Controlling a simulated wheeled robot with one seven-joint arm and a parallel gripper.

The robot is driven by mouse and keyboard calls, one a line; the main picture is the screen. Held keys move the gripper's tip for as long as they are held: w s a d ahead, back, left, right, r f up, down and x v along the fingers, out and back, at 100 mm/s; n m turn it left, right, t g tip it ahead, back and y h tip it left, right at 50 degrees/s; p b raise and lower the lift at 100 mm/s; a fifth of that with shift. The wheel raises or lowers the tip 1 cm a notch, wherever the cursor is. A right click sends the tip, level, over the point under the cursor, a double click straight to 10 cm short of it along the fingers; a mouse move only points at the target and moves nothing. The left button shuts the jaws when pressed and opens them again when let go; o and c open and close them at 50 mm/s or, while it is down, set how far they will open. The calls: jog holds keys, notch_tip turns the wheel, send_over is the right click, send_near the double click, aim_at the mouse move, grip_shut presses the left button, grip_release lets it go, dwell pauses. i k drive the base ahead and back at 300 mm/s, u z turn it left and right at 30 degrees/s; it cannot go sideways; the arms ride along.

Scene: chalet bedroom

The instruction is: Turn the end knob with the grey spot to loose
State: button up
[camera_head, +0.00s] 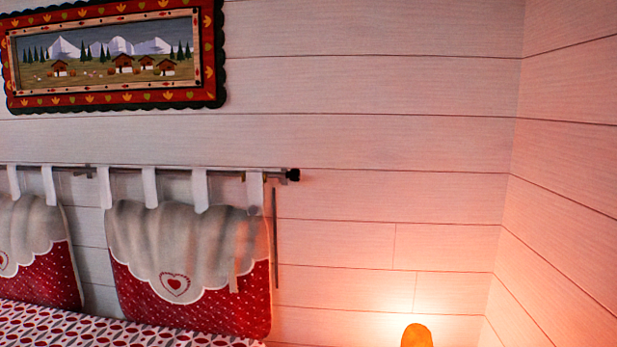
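A small dark end knob (293,175) sits at the right end of a thin horizontal rod (225,172) on the white plank wall. From here the knob looks black; I cannot make out a grey spot on it. A small bracket (258,176) holds the rod just left of the knob. Two red and grey cushions, the right one (195,265) whole and the left one (38,250) cut by the frame edge, hang from the rod by white loops. My gripper is not in view.
A thin dark bar (275,238) hangs down beside the right cushion. A patterned bedspread (90,330) lies below. A glowing orange lamp (417,336) stands at the bottom right. A framed mountain picture (115,55) hangs above. The wall right of the knob is bare.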

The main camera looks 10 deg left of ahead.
aim_at(294, 175)
jog(key=k, duration=0.65)
jog(key=u, duration=0.55)
jog(key=i, duration=1.05)
jog(key=z, duration=0.6)
jog(key=i, duration=0.4)
jog(key=z, duration=0.4)
